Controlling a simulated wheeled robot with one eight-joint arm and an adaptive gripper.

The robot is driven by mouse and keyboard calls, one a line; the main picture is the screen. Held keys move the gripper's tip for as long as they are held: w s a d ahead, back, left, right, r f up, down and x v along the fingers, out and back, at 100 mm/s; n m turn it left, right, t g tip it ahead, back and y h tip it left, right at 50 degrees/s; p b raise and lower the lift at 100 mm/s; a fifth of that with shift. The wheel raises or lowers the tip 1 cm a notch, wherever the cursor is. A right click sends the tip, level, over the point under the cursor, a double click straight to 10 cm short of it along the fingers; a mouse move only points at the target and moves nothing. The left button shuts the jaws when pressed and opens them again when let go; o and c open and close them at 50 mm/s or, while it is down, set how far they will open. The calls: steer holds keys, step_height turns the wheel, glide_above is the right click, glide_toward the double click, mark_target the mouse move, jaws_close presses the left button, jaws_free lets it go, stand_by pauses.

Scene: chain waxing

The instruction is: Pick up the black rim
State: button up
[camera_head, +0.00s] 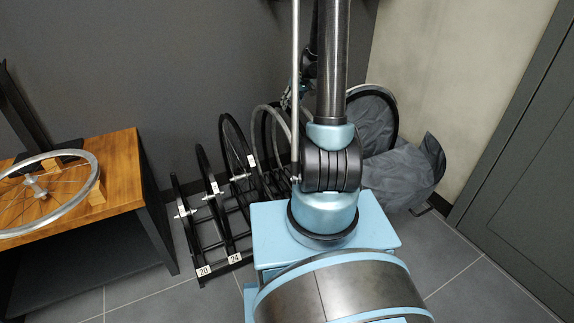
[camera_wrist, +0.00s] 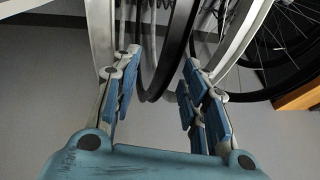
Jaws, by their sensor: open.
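A black rim (camera_wrist: 177,52) stands edge-on between the fingers of my gripper (camera_wrist: 160,64) in the wrist view. My gripper is open, with one blue-padded finger on each side of the rim. Gaps show between the pads and the rim, and nothing is gripped. Silver rims stand close by, one at the left (camera_wrist: 101,30) and one at the right (camera_wrist: 238,42). In the head view my arm hides most of my gripper and the rims behind it. Black rims (camera_head: 222,130) stand upright in the floor rack there.
The black rack (camera_head: 229,258) has number tags 20 and 24. A wooden-topped bench (camera_head: 120,160) with a silver wheel (camera_head: 88,192) stands at the left. The front floor is clear.

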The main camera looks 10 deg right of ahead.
mark_target(286, 111)
steer(key=shift+x, duration=2.8)
steer(key=shift+a+r, duration=0.1)
steer(key=shift+a, duration=0.05)
jaws_close()
